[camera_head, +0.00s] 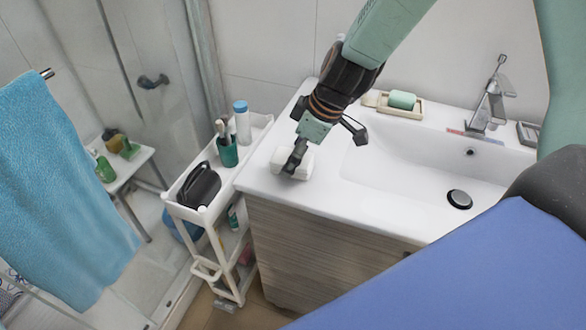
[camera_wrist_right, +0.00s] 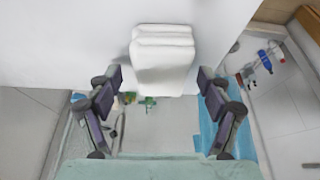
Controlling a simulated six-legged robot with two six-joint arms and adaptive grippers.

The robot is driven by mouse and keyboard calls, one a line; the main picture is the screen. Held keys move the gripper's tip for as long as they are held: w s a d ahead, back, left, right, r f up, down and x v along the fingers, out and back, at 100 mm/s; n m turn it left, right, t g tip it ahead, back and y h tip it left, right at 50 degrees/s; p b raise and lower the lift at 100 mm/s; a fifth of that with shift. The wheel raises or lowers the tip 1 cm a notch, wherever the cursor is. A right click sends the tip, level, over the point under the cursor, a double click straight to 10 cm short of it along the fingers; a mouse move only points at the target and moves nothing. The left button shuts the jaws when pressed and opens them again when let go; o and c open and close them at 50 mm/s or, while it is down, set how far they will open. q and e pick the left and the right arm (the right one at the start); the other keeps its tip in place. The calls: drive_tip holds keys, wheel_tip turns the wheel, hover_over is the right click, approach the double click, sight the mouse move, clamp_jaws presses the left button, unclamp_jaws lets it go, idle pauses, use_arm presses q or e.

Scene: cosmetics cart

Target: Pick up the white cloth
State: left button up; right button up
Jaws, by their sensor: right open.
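The white cloth (camera_head: 305,168) is a small folded stack on the left end of the white sink counter, close to its front edge. My right gripper (camera_head: 293,158) is at the cloth, and one dark finger hides part of it in the head view. In the right wrist view the cloth (camera_wrist_right: 163,58) is centred ahead, between the lines of the two spread fingers of my right gripper (camera_wrist_right: 160,76). The jaws are open and not closed on it. I cannot tell whether a finger touches the cloth. My left gripper is not in view.
A white cart (camera_head: 176,208) stands left of the counter, with a green cup (camera_head: 228,152), a bottle (camera_head: 242,122) and a black case (camera_head: 199,186) on top. A soap dish (camera_head: 383,103) and tap (camera_head: 490,95) are behind the basin (camera_head: 430,165). A blue towel (camera_head: 55,180) hangs left.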

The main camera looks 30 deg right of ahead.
drive_tip(key=shift+s+a+f, duration=0.1)
drive_tip(key=shift+a+f, duration=0.1)
drive_tip(key=shift+f, duration=0.15)
drive_tip(key=shift+w+f, duration=0.2)
drive_tip(key=shift+w, duration=0.15)
drive_tip(key=shift+s+r, duration=0.2)
drive_tip(key=shift+s, duration=0.05)
drive_tip(key=c, duration=0.6)
drive_tip(key=shift+f, duration=0.1)
drive_tip(key=c, duration=0.6)
drive_tip(key=shift+o, duration=0.2)
drive_tip(key=shift+w+r, duration=0.1)
drive_tip(key=shift+r, duration=0.45)
wheel_tip(320, 180, up, 8)
drive_tip(key=p, duration=0.3)
drive_tip(key=shift+f, duration=0.15)
drive_tip(key=shift+r+p, duration=0.3)
drive_tip(key=shift+r, duration=0.3)
drive_tip(key=shift+w, duration=0.1)
